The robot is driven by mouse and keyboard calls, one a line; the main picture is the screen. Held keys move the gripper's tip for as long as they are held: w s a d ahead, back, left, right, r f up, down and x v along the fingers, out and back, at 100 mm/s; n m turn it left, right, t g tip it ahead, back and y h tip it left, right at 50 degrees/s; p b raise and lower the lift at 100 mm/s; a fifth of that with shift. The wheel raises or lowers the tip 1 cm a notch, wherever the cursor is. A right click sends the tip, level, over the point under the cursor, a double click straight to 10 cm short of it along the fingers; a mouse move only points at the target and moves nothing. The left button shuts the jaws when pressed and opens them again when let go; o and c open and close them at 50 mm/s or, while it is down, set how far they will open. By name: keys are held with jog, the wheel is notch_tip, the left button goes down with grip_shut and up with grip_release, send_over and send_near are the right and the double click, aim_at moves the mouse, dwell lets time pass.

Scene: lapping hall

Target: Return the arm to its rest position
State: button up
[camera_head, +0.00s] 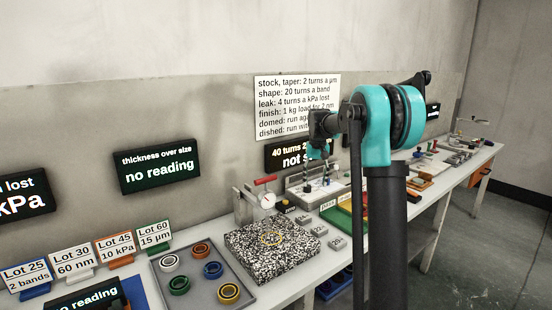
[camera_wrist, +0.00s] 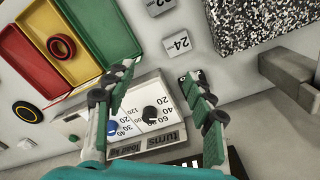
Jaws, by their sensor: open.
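My arm rises in the middle right of the head view, with its teal and black joint above the bench. My gripper (camera_head: 318,153) hangs out to the left of that joint, over the back of the bench. In the wrist view my gripper (camera_wrist: 160,92) is open, with its green-padded fingers apart and nothing between them. Below the fingers is a white dial panel (camera_wrist: 170,88) with turns and load scales, a blue knob (camera_wrist: 111,127) and a black knob (camera_wrist: 149,113). The gap between fingers and panel cannot be told.
A speckled plate (camera_head: 262,258) and a grey tray (camera_head: 180,287) with coloured rings stand on the bench left of my arm. Red, yellow (camera_wrist: 65,60) and green trays lie beside the panel; a red ring (camera_wrist: 61,47) is there. Small numbered blocks (camera_wrist: 177,43) lie near the plate.

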jog(key=s+d+f+t, duration=0.1)
jog(key=s+f, duration=0.4)
jog(key=s, duration=0.8)
jog(key=s+d+f+t, duration=0.1)
jog(key=s+f, duration=0.5)
jog(key=s, duration=0.6)
jog(key=s+d+f+t, duration=0.1)
jog(key=s+f, duration=0.5)
jog(key=s, duration=0.7)
jog(key=shift+s+d+t, duration=0.3)
jog(key=shift+s+t, duration=0.05)
jog(key=shift+t, duration=0.05)
